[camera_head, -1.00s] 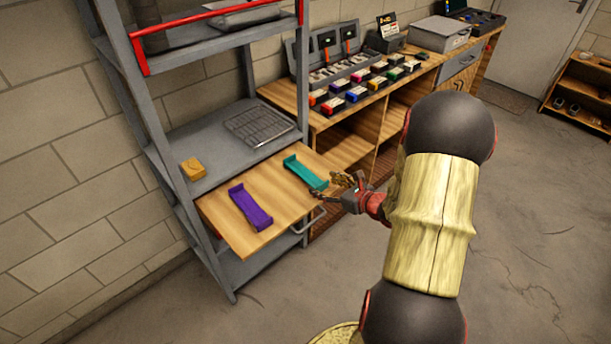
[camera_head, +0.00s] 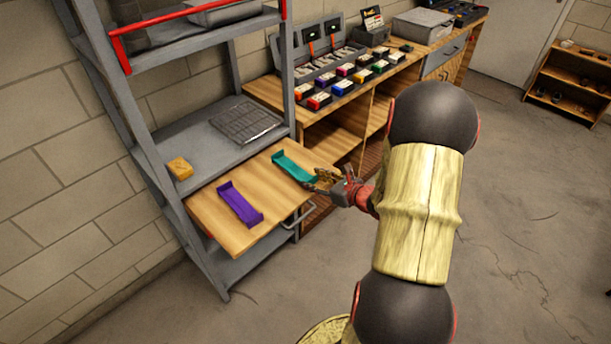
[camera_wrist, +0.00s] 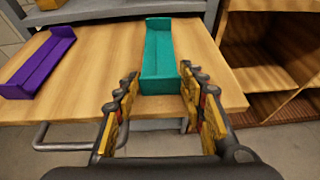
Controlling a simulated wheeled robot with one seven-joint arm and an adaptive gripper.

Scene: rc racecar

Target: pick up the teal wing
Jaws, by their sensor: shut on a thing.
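The teal wing (camera_head: 292,167) lies on the pull-out wooden board (camera_head: 240,228), a long flat piece with raised ends. In the wrist view the teal wing (camera_wrist: 162,55) points away from me, its near end between my fingers. My gripper (camera_head: 318,181) is at the wing's near right end by the board's front edge. In the wrist view my gripper (camera_wrist: 160,82) has one finger on each side of that end and is shut on it. The wing still appears to rest on the board.
A purple wing (camera_head: 241,204) lies to the left on the same board. A metal handle (camera_head: 300,217) juts from the board's front. A yellow block (camera_head: 180,168) and a wire rack (camera_head: 245,121) sit on the grey shelf behind. A wooden workbench (camera_head: 340,120) stands to the right.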

